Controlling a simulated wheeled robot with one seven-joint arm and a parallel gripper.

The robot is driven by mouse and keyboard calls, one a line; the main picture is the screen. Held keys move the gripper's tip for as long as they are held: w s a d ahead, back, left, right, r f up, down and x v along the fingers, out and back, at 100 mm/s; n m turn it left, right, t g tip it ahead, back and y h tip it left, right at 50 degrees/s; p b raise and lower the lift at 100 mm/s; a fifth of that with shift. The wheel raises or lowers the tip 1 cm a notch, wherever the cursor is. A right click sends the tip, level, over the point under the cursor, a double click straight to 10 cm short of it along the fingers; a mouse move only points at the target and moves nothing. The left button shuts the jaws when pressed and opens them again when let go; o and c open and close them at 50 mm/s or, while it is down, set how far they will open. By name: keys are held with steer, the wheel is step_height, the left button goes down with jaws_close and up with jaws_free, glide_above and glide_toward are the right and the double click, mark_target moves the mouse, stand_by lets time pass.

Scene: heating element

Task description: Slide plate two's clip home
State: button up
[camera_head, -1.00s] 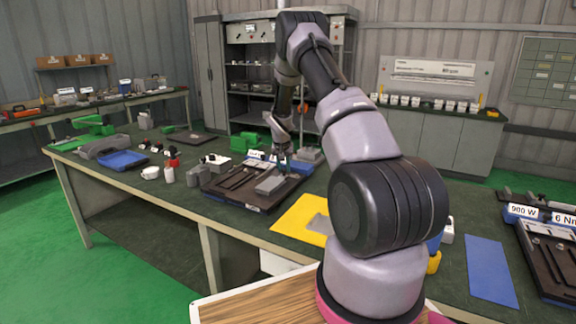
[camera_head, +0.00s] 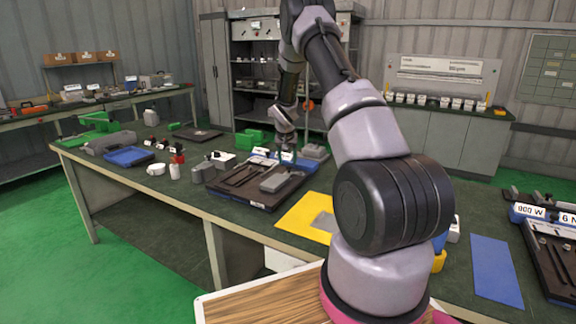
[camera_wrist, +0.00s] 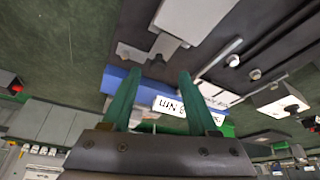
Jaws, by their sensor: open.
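My gripper (camera_head: 287,150) is above the back edge of a dark plate (camera_head: 240,196) on the green-topped bench. In the wrist view my gripper's two green fingers (camera_wrist: 157,88) stand apart with nothing between them. The dark plate (camera_wrist: 262,20) carries a grey block (camera_head: 275,182), thin rods and small round pegs. A blue strip with white labels (camera_wrist: 185,108) runs along its edge, close beyond the fingertips. A second dark plate (camera_head: 556,262), labelled 900 W, lies at the far right. I cannot tell which part is the clip, nor which plate is plate two.
A yellow sheet with a grey patch (camera_head: 300,214) lies right of the plate. A blue mat (camera_head: 493,270) is farther right. A white bottle (camera_head: 174,172), a cup and small red and black parts stand to the left. A grey block stands behind the plate (camera_head: 314,152).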

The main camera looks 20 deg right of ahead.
steer(key=v, duration=0.7)
steer(key=s+a+r+t+y, duration=0.1)
steer(key=s+a+r, duration=0.2)
steer(key=s+r, duration=0.65)
steer(key=s+a+r+t+y, duration=0.1)
steer(key=s+a+r, duration=0.4)
steer(key=r, duration=0.8)
steer(key=s+a+r, duration=0.2)
steer(key=s, duration=0.7)
steer(key=s+a+r+n+t+y, duration=0.1)
steer(key=s+a+r, duration=0.1)
steer(key=s, duration=0.7)
steer(key=s+a+r+y, duration=0.1)
steer(key=s+a+r, duration=0.2)
steer(key=s, duration=0.6)
steer(key=shift+s+n, duration=0.2)
steer(key=shift+n, duration=0.1)
steer(key=shift+a, duration=0.1)
